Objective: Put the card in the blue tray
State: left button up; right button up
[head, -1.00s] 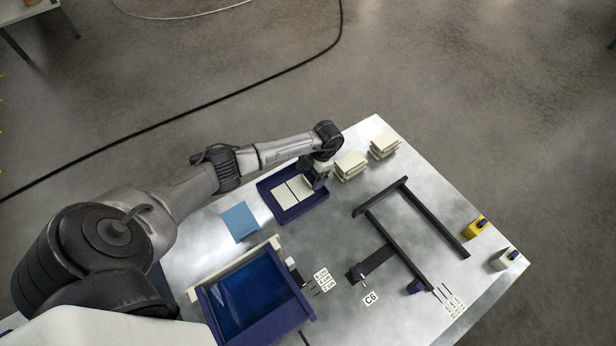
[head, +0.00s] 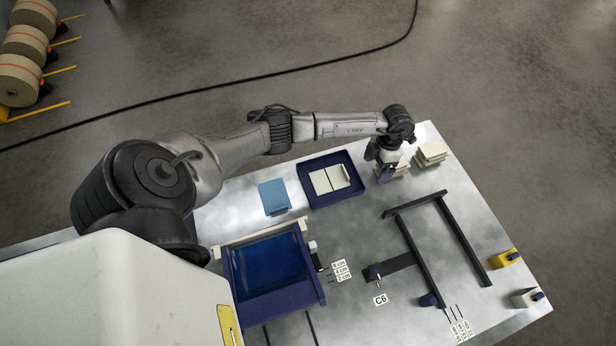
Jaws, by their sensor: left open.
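A shallow dark blue tray (head: 333,201) lies on the far part of the table and holds cream cards (head: 321,182) lying flat side by side; a narrow pale piece shows at their right end. Two cream stacks stand right of the tray: a nearer one (head: 398,172), partly hidden, and a farther one (head: 432,153). My left gripper (head: 385,174) is open, pointing down at the left side of the nearer stack. I cannot tell whether it touches the stack or whether anything is between its fingers. My right gripper is not in view.
A light blue square (head: 273,197) lies left of the tray. A deeper box with a glossy blue inside (head: 268,262) stands nearer.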

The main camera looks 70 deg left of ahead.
pick_arm(q)
jog(key=d+r+t+h, duration=0.1)
jog(key=d+t+h, duration=0.55)
jog(key=d, duration=1.25)
jog(key=d+r+n+t+h, duration=0.4)
jog(key=r+n+t, duration=0.7)
jog(key=n, duration=0.1)
jog(key=s+a+f+n+g+y, duration=0.1)
jog(key=s+a+f+n+y, duration=0.2)
jog(key=s+a+n+y, duration=0.5)
jog(key=s+a+f+n+g+y, duration=0.1)
jog(key=s+a+f+n+y, duration=0.15)
jog(key=n+y, duration=0.65)
jog(key=s+f+n+g+h, duration=0.1)
jog(key=s+n+g, duration=0.1)
jog(key=s, duration=0.4)
jog(key=s+d+f+n+g+h, duration=0.1)
jog(key=s+f+n+g+h, duration=0.1)
jog(key=s+g, duration=0.2)
jog(key=s+d+f+n+g+h, duration=0.1)
jog(key=s+n+g, duration=0.1)
jog(key=s, duration=0.5)
jog(key=shift+s+d+f+g, duration=0.15)
jog(key=shift+s+d+g, duration=0.05)
jog(key=shift+s+g, duration=0.2)
jog(key=shift+s+d+g+h, duration=0.15)
jog(key=shift+s+g+h, duration=0.1)
jog(key=shift+s, duration=0.15)
